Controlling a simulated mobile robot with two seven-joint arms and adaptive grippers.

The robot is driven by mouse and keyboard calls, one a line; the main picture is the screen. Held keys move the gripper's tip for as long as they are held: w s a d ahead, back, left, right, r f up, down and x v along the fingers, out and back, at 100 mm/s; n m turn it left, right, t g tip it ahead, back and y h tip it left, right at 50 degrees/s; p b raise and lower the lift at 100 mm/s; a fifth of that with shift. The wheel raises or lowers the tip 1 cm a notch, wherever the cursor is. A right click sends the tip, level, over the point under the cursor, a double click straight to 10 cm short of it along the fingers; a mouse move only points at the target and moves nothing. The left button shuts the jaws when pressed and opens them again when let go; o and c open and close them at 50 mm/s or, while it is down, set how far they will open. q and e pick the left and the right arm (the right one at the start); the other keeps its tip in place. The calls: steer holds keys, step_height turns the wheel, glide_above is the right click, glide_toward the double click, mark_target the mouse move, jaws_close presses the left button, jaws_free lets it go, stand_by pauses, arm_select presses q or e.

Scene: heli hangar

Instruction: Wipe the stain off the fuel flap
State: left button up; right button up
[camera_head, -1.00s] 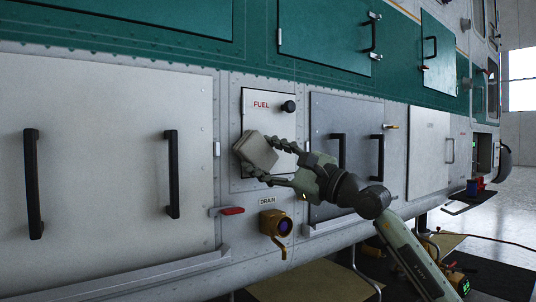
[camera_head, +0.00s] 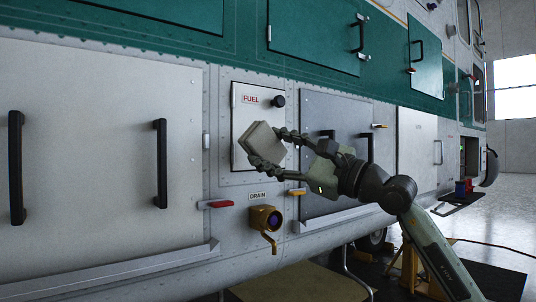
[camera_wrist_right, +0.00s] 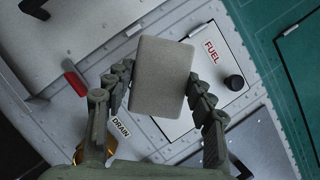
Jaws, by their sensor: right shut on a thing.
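The fuel flap (camera_head: 243,102) is a white panel with a red FUEL label and a black knob at its upper right. It also shows in the right wrist view (camera_wrist_right: 196,62). My right gripper (camera_head: 274,147) is shut on a grey block-shaped pad (camera_head: 262,143), which is tilted in front of the flap's lower part. In the right wrist view the pad (camera_wrist_right: 160,75) sits between both fingers and covers part of the flap. I cannot tell whether the pad touches the flap. No stain shows on the visible part of the flap. My left gripper is not in view.
Below the flap are a DRAIN label, a brass drain fitting (camera_head: 265,221) that sticks out, and a red lever (camera_head: 218,204). A grey door (camera_head: 318,106) with black handles is to the right. A large door (camera_head: 90,150) is to the left.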

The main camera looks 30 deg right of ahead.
steer(key=shift+s+d+f+b, duration=0.15)
steer(key=shift+s+b, duration=0.8)
steer(key=shift+s, duration=0.4)
steer(key=shift+s+r, duration=0.1)
steer(key=shift+r, duration=0.1)
